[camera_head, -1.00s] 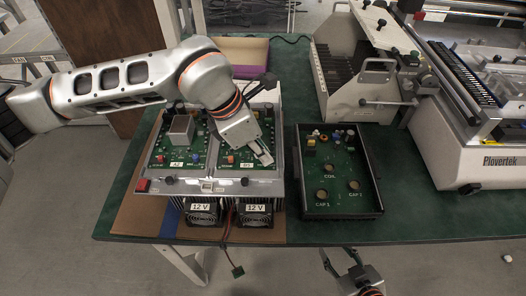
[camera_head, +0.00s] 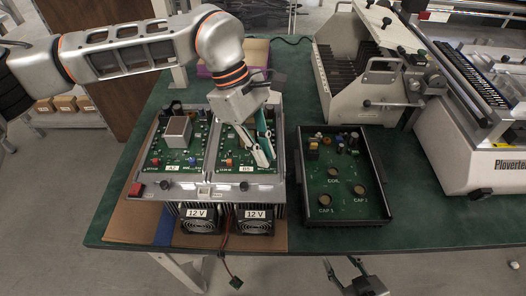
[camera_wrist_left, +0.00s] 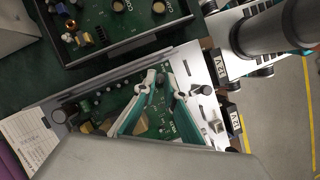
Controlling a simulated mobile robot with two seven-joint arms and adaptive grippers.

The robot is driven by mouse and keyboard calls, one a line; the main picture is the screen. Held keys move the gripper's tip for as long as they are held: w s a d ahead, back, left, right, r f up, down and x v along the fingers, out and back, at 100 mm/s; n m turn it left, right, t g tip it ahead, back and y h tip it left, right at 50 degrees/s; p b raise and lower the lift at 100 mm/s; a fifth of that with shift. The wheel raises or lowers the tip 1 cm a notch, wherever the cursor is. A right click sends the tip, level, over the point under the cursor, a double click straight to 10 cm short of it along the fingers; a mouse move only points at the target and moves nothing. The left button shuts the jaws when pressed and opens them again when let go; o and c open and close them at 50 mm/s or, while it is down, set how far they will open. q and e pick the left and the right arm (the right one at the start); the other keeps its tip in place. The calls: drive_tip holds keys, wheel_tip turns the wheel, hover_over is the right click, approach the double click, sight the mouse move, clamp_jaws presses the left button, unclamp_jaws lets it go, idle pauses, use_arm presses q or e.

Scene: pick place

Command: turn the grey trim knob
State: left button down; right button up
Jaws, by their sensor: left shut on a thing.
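My left gripper (camera_head: 264,158) is down at the front right part of the right-hand green board (camera_head: 236,150), the one labelled B5 or similar. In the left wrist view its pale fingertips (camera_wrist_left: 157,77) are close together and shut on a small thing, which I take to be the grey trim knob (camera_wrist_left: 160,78). The knob is mostly hidden by the fingertips, and the head view does not show it clearly. My right gripper (camera_head: 342,274) is at the bottom edge of the head view, its fingers apart and empty, off the table's front edge.
A left-hand board (camera_head: 180,158) carries a metal box. Dark knobs and a red switch (camera_head: 136,189) line the front panel above two 12 V fans. A black open box (camera_head: 301,190) of parts stands to the right. Larger machines (camera_head: 480,165) fill the back right.

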use_arm(q)
drive_tip(key=shift+w+d+m+g+y+b, duration=0.1)
drive_tip(key=shift+m+g+y+b, duration=0.3)
drive_tip(key=shift+m, duration=0.8)
drive_tip(key=c, duration=2.1)
unclamp_jaws()
drive_tip(key=shift+r, duration=0.15)
drive_tip(key=v, duration=1.1)
drive_tip(key=shift+a+r, duration=0.25)
drive_tip(key=shift+r, duration=0.1)
